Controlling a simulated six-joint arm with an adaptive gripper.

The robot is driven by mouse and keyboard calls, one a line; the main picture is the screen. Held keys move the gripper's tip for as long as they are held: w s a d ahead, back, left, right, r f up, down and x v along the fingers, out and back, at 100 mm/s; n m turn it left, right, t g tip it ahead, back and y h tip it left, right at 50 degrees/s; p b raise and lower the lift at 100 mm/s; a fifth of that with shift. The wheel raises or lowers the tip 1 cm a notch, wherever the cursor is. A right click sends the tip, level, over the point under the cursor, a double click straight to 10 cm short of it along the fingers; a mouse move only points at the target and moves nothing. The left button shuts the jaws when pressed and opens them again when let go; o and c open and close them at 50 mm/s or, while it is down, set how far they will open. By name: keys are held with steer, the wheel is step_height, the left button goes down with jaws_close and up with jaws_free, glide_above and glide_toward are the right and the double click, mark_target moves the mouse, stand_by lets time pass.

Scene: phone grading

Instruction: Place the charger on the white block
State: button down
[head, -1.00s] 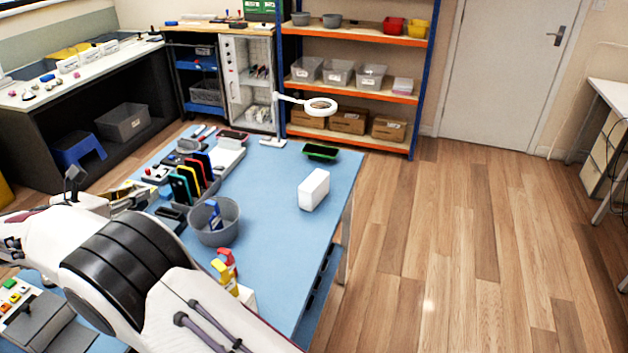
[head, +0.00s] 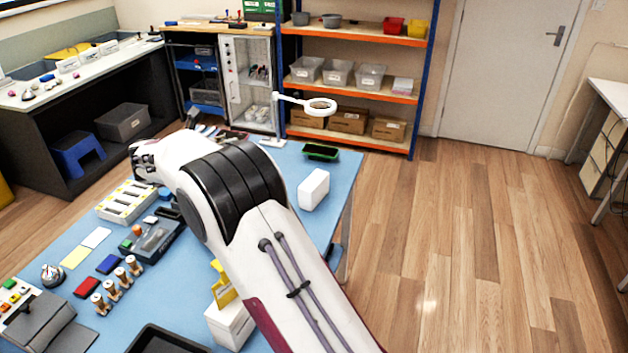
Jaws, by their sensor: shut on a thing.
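The white block (head: 314,190) stands upright on the right part of the blue table (head: 342,168), with its top bare. My arm reaches across the table from the lower right, and its wrist end lies to the left of the block, over the table's far left part. My gripper is hidden behind my own arm, so its jaws do not show. I cannot make out the charger in this view; it may be hidden behind the arm.
A dark green-edged tray (head: 320,152) lies behind the block, near a white ring lamp (head: 320,106). A yellow item (head: 223,284) stands at a white box (head: 231,324) in front. A black tray (head: 168,341) and several small parts lie at left.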

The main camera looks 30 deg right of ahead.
steer(key=d, duration=1.3)
glide_above(311, 185)
steer(key=shift+f, duration=3)
steer(key=shift+f, duration=3.15)
steer(key=shift+f, duration=1.85)
steer(key=shift+f, duration=0.15)
